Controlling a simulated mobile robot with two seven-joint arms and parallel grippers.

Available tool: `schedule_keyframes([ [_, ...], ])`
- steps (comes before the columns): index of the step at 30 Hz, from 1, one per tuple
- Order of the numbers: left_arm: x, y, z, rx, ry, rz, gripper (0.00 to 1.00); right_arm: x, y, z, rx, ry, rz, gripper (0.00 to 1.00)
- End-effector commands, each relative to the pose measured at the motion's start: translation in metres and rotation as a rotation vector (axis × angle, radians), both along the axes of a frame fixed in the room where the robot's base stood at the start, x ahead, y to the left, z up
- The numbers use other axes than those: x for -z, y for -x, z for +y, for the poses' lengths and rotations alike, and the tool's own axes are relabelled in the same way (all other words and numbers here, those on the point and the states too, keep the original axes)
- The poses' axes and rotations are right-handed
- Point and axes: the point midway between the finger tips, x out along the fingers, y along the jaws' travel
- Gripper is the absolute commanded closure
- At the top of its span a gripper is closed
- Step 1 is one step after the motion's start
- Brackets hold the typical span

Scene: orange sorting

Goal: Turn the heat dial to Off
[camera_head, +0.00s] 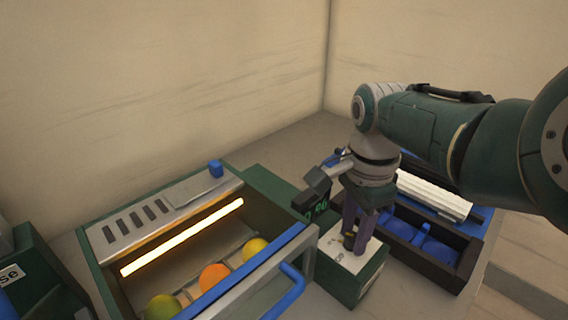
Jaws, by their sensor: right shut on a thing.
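My right gripper (360,232) points down onto the white top of a small green box (340,261). Its purple fingers are shut on a small dark and yellow piece (349,239), which appears to be the heat dial. The fingers hide most of it, so its setting cannot be read. Left of the box is a green heater with an open-topped tray (262,262), a blue-edged front and a glowing bar (183,237). A green fruit (163,307), an orange one (214,277) and a yellow one (256,249) lie inside. My left gripper is out of view.
A dark display with green digits (317,207) stands behind the box. A blue knob (215,168) is on the heater's back panel. A blue handle (293,287) sticks out in front. A dark crate (458,272) with blue contents is to the right.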

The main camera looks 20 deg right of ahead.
Motion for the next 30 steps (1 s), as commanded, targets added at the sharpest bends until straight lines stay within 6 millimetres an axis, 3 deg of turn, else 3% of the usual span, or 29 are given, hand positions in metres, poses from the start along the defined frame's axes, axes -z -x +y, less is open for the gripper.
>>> schedule_keyframes([
  [30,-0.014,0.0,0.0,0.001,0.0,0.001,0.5,-0.001,0.0,0.0,-0.949,-0.001,0.003,1.0],
])
